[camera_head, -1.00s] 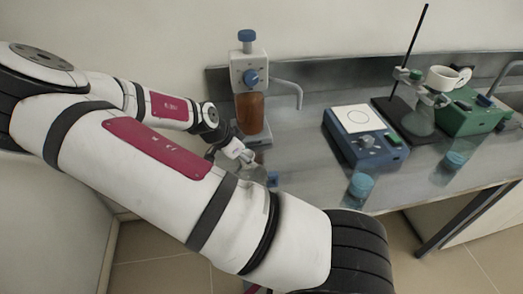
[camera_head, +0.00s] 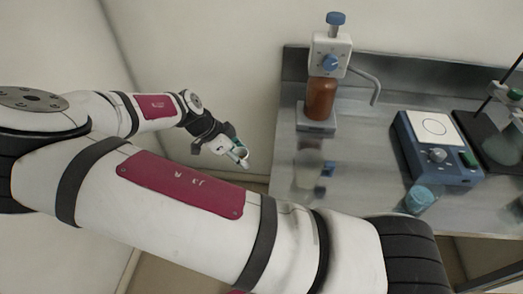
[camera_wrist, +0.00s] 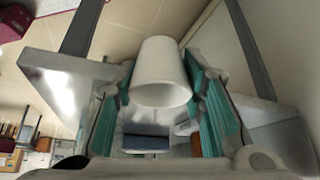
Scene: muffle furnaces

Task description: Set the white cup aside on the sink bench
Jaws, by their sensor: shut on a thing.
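A white cup (camera_wrist: 160,72) sits between the teal-padded fingers of my gripper (camera_wrist: 160,90) in the wrist view. The gripper is shut on the cup's sides. In the head view my gripper (camera_head: 232,150) is in front of the wall, left of the steel bench (camera_head: 350,190) and apart from it in the picture. The cup is small and hard to make out there, partly hidden by the fingers.
The bench's front left area looks mostly clear.

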